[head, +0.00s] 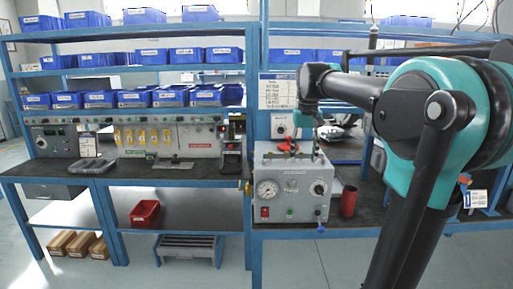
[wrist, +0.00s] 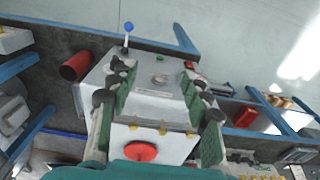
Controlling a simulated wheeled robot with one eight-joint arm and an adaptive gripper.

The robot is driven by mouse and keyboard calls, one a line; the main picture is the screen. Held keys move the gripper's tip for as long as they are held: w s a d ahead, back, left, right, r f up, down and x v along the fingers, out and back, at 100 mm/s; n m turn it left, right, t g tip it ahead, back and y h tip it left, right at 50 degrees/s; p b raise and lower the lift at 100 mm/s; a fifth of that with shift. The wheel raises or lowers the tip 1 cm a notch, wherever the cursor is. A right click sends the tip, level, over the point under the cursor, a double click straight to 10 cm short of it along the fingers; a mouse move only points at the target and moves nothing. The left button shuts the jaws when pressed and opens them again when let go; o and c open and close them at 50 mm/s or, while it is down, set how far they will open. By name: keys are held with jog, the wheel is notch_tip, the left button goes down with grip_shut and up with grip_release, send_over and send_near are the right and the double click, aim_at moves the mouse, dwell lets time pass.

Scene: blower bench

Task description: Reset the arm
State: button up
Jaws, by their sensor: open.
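My arm reaches in from the right in the head view, bent at a large teal and black joint. My gripper (wrist: 158,76) is open and empty. In the wrist view its green-padded fingers stand apart on both sides of a grey box. In the head view the gripper is small and partly hard to make out behind the grey gauge box (head: 291,207). That box has a round gauge, a black knob and a red switch on its front. The box in the wrist view carries a red round button (wrist: 142,152) and a blue-tipped lever (wrist: 128,28).
A red cylinder (head: 349,201) stands right of the gauge box. A blue shelf post (head: 251,130) rises to its left. Shelves hold several blue bins (head: 170,97). A control panel (head: 150,138) runs along the left bench. A red bin (head: 144,213) sits below. Floor in front is clear.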

jog(key=s+d+f+t, duration=0.1)
jog(key=s+f, duration=0.9)
jog(key=f, duration=0.5)
jog(key=s+d+f+t, duration=0.2)
jog(key=s+f, duration=0.8)
jog(key=f, duration=0.5)
jog(key=shift+s+d+f, duration=0.15)
jog(key=shift+s+f, duration=0.2)
jog(key=shift+f, duration=0.05)
